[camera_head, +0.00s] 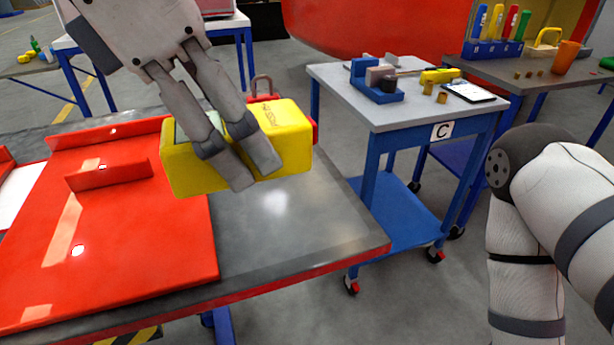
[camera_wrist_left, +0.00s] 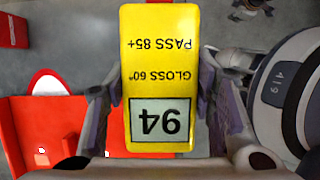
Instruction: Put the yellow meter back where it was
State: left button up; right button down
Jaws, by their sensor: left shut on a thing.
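In the left wrist view the meter (camera_wrist_left: 160,75) sits between the two fingers. Its face reads "GLOSS 60°", "PASS 85+" and 94, upside down in that view. My right arm shows at the right edge of the head view, but its gripper is out of view.
A red panel (camera_head: 120,245) with raised ribs covers the left of the grey table (camera_head: 310,235). A red item with a handle (camera_head: 263,88) stands behind the meter. A cart marked C (camera_head: 385,115) holds blue, yellow and tablet-like items. A tool bench (camera_head: 530,72) stands beyond.

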pick_arm(q)
jog(key=w+d+f, duration=0.1)
jog(key=w+f, duration=0.1)
jog(key=w, duration=0.1)
jog(key=w+d+f, duration=0.2)
jog(key=w+f, duration=0.1)
jog(key=w+d+f, duration=0.2)
jog(key=w+f, duration=0.1)
jog(key=shift+w+f, duration=0.2)
jog(key=shift+w, duration=0.05)
notch_tip(320, 180, down, 3)
jog(key=shift+w+d+r, duration=0.1)
jog(key=shift+w+r, duration=0.05)
jog(key=shift+f, duration=0.25)
jog(key=shift+f, duration=0.15)
jog(key=o, duration=1.7)
jog(key=shift+c, duration=0.2)
